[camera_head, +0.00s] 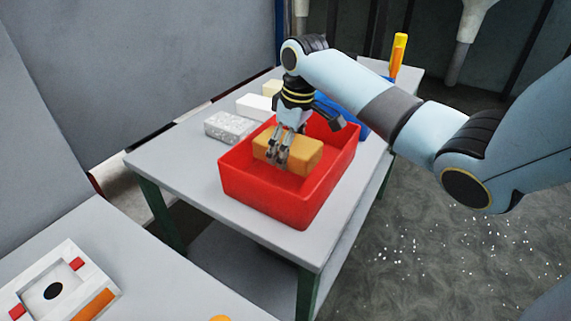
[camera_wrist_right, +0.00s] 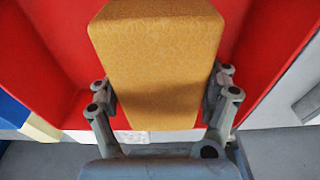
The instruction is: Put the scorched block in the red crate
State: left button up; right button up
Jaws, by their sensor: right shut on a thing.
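The scorched block (camera_head: 301,153) is an orange-tan foam block in the head view. It sits inside the walls of the red crate (camera_head: 268,199); whether it touches the crate floor I cannot tell. My right gripper (camera_head: 279,160) reaches down into the crate and is shut on the block. In the right wrist view the block (camera_wrist_right: 158,60) fills the middle, with the fingers of my right gripper (camera_wrist_right: 158,100) pressed on both its sides. Red crate walls (camera_wrist_right: 50,45) show on both sides of it. My left gripper is out of view.
The crate stands on a grey table (camera_head: 165,160). A speckled grey block (camera_head: 230,126), a white block (camera_head: 255,106) and a pale yellow block (camera_head: 271,88) lie behind it. A blue crate (camera_head: 352,119) and an orange-yellow handled thing (camera_head: 398,54) are further back. A white press-like tray (camera_head: 62,288) is at lower left.

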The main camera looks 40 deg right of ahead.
aim_at(296, 144)
notch_tip(296, 144, down, 2)
jog(key=shift+s+f, duration=0.1)
notch_tip(296, 144, down, 3)
jog(key=shift+f, duration=0.2)
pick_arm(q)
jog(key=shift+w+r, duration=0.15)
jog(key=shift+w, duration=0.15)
pick_arm(e)
jog(key=shift+f, duration=0.15)
jog(key=o, duration=1)
jog(key=shift+f, duration=0.1)
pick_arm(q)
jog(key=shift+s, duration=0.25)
pick_arm(e)
jog(key=shift+r, duration=0.4)
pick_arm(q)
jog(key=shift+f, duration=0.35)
pick_arm(e)
jog(key=r, duration=0.3)
jog(key=s+r, duration=0.1)
jog(key=r, duration=0.7)
jog(key=shift+s+d+r, duration=0.15)
jog(key=shift+s+d, duration=0.1)
jog(key=shift+s, duration=0.05)
